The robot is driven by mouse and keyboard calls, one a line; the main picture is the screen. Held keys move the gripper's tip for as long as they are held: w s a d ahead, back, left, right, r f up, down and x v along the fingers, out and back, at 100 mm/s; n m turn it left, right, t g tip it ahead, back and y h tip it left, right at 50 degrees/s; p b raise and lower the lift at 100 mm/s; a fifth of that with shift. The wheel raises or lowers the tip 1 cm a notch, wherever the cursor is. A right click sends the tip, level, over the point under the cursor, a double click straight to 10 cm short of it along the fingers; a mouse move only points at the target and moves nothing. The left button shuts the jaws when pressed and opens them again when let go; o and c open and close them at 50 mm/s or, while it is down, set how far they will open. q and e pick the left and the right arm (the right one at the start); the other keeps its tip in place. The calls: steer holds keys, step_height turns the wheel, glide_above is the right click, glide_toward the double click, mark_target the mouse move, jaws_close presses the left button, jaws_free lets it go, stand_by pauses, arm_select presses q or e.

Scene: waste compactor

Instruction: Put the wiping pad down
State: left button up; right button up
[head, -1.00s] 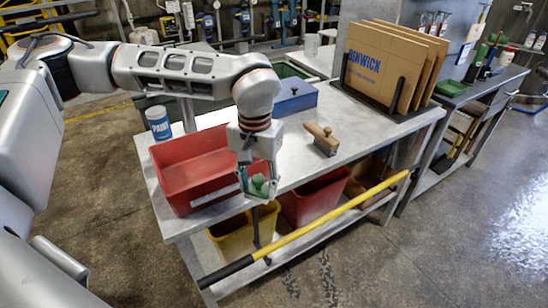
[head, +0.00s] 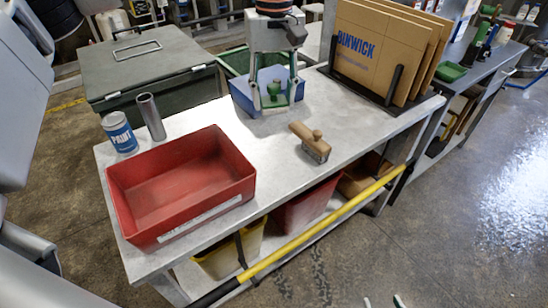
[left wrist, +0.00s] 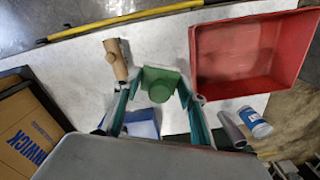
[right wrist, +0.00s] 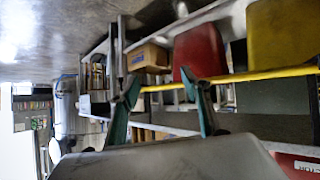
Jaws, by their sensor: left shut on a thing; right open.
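The green wiping pad (left wrist: 160,83), a block with a round knob, is between the fingers of my left gripper (left wrist: 158,93), which is shut on it. In the head view the pad (head: 274,91) and my left gripper (head: 275,100) appear over the blue box (head: 243,104) at the back of the grey bench (head: 215,120). I cannot tell whether the pad touches the box. My right gripper (right wrist: 160,90) is open and empty, off the bench's front side; its tips (head: 384,302) just show at the head view's bottom edge.
An empty red bin (head: 180,205), a paint can (head: 120,134) and a metal cylinder (head: 151,117) occupy the bench's left. A yellow rail (head: 320,228) runs along the front.

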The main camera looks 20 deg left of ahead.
arm_select(q)
step_height(320, 180, down, 7)
glide_above(274, 170)
step_height(274, 170, down, 7)
steer(key=shift+s+f+b, duration=0.1)
steer(key=shift+b, duration=0.3)
steer(key=shift+f, duration=0.55)
step_height(274, 170, down, 4)
steer(key=shift+r, duration=0.1)
steer(key=shift+f, duration=0.2)
arm_select(e)
steer(key=shift+s+f, duration=0.8)
steer(key=shift+f, duration=0.25)
steer(key=shift+d, duration=0.1)
arm_select(q)
steer(key=shift+f, duration=0.15)
steer(key=o, duration=1.2)
steer(key=shift+c, duration=0.2)
steer(key=shift+o, duration=0.3)
